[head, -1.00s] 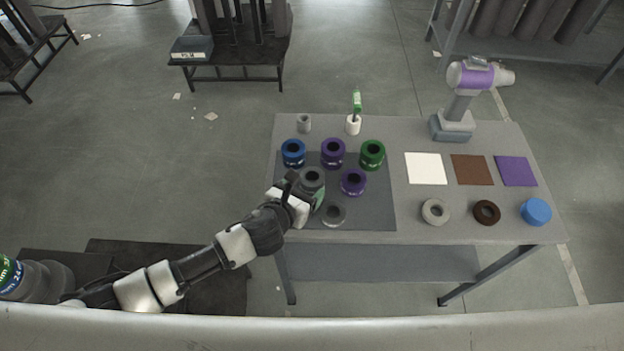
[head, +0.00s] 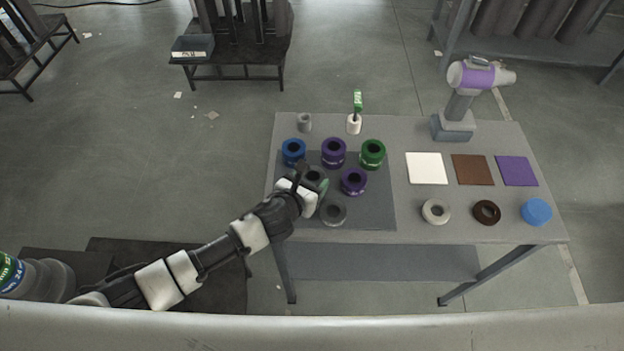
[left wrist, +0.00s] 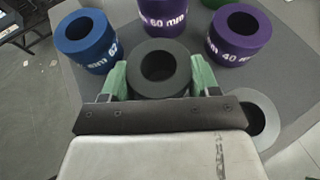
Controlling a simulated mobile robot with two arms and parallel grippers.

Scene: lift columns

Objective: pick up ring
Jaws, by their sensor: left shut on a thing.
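My left gripper (head: 312,185) is over the dark grey mat on the table. In the left wrist view its green fingers (left wrist: 160,73) are shut on the two sides of a dark grey ring (left wrist: 135,75). The ring stands upright with its hole facing up. In the head view the ring (head: 317,175) is partly covered by my gripper. I cannot tell whether it touches the mat. A blue ring (head: 293,152), two purple rings (head: 333,160) (head: 353,189) and a green ring (head: 372,161) stand around it. My right gripper is not in view.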

